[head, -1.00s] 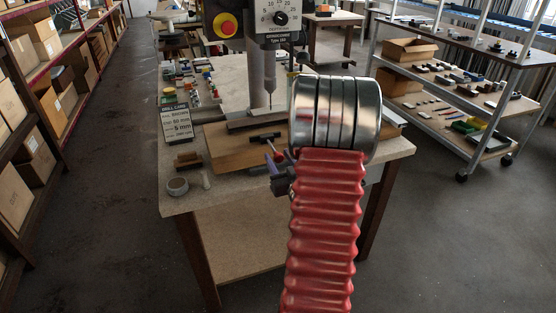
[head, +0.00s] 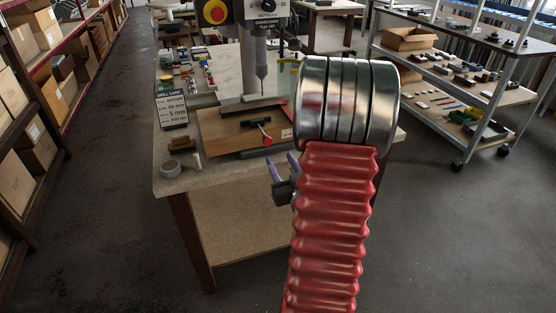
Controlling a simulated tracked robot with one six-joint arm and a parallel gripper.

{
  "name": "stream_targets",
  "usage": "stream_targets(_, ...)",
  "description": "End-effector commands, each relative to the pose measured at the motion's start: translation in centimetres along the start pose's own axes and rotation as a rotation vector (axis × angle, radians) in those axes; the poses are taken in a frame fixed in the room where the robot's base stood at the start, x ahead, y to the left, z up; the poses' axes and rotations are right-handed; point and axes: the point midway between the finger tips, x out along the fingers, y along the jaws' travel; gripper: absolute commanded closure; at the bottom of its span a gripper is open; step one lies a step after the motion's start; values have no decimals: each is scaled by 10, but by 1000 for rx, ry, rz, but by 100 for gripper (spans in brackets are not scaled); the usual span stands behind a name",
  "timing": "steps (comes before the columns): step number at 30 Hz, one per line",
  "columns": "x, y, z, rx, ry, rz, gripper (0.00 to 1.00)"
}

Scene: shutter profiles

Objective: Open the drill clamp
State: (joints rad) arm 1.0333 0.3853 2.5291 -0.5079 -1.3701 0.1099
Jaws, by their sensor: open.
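The drill clamp (head: 255,123) shows as a dark bar with a short lever ending in a red knob (head: 267,141). It lies on the brown wooden board on the drill table, below the drill bit (head: 262,83). My gripper (head: 283,166) has two purple fingers spread apart with nothing between them. In the picture it is below and slightly right of the red knob, in front of the table's near edge, apart from the knob. Whether the clamp holds anything is too small to tell.
The board (head: 226,139) lies on the drill table (head: 205,179). A shelf trolley (head: 455,90) stands right. My red arm hides the table's right part. Floor at left is clear.

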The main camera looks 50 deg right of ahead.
Motion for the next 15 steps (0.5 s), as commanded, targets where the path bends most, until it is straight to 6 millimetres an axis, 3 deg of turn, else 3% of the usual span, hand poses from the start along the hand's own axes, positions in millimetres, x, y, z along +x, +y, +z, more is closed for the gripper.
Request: stream_targets(15, -11, -3, 0, 1, 0, 4, 56)
